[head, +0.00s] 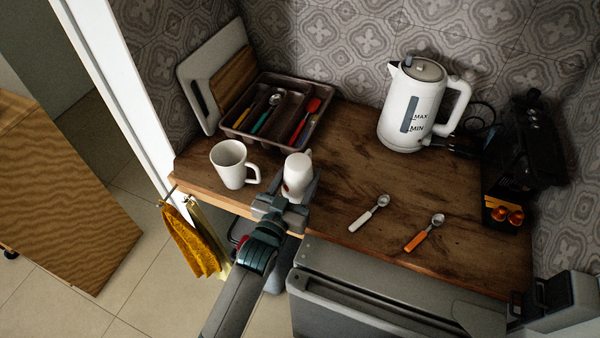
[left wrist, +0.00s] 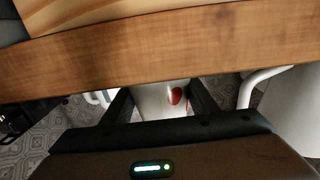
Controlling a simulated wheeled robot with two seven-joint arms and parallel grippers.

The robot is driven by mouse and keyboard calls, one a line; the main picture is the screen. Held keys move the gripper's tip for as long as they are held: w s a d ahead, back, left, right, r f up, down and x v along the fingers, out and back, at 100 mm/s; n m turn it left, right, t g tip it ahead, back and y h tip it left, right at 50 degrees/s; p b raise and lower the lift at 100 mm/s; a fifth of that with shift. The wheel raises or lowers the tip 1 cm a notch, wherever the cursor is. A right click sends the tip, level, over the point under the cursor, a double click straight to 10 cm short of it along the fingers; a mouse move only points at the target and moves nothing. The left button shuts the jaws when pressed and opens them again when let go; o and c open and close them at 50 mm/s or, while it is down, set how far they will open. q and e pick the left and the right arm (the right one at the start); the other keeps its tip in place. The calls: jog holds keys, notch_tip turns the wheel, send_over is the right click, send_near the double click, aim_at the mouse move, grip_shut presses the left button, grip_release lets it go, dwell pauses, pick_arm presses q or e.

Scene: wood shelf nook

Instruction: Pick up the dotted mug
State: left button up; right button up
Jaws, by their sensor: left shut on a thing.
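The dotted mug (head: 297,173) is white with a red spot, near the counter's front edge. Its opening does not show, and I cannot tell whether it is raised off the counter. My left gripper (head: 286,199) is shut on it from the front. In the left wrist view the mug (left wrist: 160,100) and its red spot show between the fingers of the left gripper (left wrist: 160,103). A plain white mug (head: 229,165) stands upright just to its left in the head view. What looks like my right gripper (head: 556,292) is at the lower right, its jaws unclear.
A dark cutlery tray (head: 237,134) lies behind the mugs. A white kettle (head: 410,108) stands at the back. A white-handled scoop (head: 366,215) and an orange-handled one (head: 422,236) lie to the right. Towels (head: 188,240) hang at the front left. The counter's middle is clear.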

aim_at(300, 158)
pick_arm(q)
notch_tip(300, 158, up, 9)
jog(key=shift+r+b, duration=0.2)
jog(key=shift+b, duration=0.6)
jog(key=shift+r, duration=0.35)
